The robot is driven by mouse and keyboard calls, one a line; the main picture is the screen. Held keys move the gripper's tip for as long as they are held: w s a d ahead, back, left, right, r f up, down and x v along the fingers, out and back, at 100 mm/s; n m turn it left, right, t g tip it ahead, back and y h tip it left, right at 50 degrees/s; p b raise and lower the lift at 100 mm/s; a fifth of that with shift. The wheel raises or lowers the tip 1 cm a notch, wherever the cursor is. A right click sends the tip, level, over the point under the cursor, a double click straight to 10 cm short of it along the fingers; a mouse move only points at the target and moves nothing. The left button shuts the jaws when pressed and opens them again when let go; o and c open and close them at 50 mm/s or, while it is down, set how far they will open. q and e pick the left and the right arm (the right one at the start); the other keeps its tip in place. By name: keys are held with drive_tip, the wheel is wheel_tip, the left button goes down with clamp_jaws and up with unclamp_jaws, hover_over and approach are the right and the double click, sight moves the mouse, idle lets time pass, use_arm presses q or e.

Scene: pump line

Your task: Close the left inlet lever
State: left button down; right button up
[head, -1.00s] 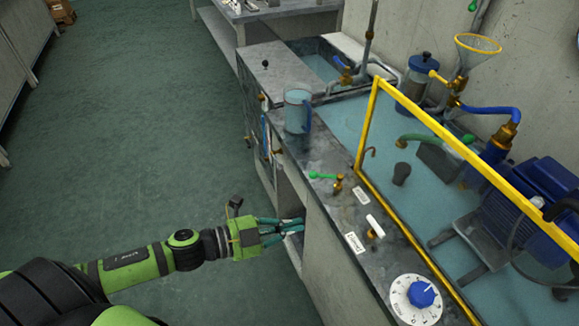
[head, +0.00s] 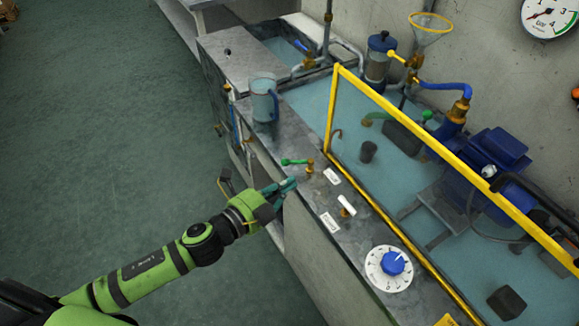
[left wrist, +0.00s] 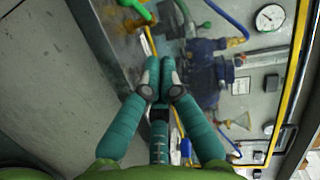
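A lever with a green handle (head: 296,162) on a brass valve stands on the counter's front strip; its handle points left. A second lever with a white handle (head: 346,203) stands nearer, to its right. The tags beside them are too small to read, so I cannot tell which is named left inlet. My left gripper (head: 287,186) is at the counter's front edge, just below the green lever in the head view and apart from it. Its teal fingers are brought together and hold nothing. In the left wrist view the green handle (left wrist: 139,10) is at the top, beyond the fingertips (left wrist: 161,65).
A blue-grey mug (head: 263,100) stands on the counter left of the levers. A blue-and-white dial (head: 391,265) is nearer. A yellow-framed guard (head: 333,110) rises behind the levers, with a blue pump (head: 490,170) beyond. The floor at left is clear.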

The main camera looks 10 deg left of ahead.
sight(303, 162)
use_arm(q)
drive_tip(key=w, duration=0.2)
drive_tip(key=w+f, duration=0.1)
drive_tip(key=w, duration=0.2)
drive_tip(key=shift+a, duration=0.15)
drive_tip(key=shift+w+a+m+h, duration=0.1)
drive_tip(key=shift+a+m+h, duration=0.05)
drive_tip(key=shift+m+h, duration=0.2)
